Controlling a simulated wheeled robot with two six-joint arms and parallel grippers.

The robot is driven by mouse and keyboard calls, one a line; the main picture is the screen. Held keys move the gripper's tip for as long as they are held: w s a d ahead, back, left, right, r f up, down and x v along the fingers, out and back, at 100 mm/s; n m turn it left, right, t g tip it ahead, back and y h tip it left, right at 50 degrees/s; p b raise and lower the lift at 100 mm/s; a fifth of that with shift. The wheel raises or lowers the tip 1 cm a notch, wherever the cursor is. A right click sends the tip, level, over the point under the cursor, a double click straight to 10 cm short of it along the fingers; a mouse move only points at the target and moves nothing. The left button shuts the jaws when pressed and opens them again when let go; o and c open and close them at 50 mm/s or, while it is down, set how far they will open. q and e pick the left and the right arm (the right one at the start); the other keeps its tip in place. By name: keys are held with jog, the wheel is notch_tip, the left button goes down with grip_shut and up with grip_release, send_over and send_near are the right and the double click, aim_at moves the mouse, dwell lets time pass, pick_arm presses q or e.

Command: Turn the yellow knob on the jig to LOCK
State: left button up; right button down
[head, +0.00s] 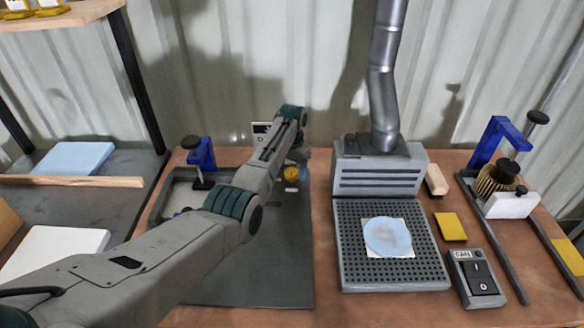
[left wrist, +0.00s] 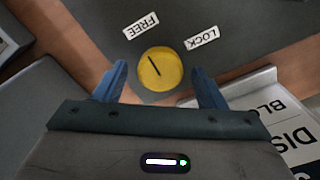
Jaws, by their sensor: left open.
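The round yellow knob (left wrist: 160,68) sits on a dark grey jig surface (left wrist: 255,25). A black line on the knob points up and left, toward the white FREE label (left wrist: 141,25). The white LOCK label (left wrist: 201,38) is to the upper right of the knob. My left gripper (left wrist: 160,85) is open, with one blue finger on each side of the knob and visible gaps between. In the head view the yellow knob (head: 291,173) shows beside my left gripper (head: 298,157), partly covered by it. My right gripper is out of view.
A perforated grey extraction bench (head: 345,255) with a blue disc (head: 387,236) stands right of the jig. A switch box (head: 477,278) and a yellow block (head: 450,227) lie further right. A blue clamp (head: 203,155) stands left of my arm. A sign (left wrist: 290,115) shows at lower right.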

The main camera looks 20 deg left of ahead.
pick_arm(q)
jog(key=c, duration=1)
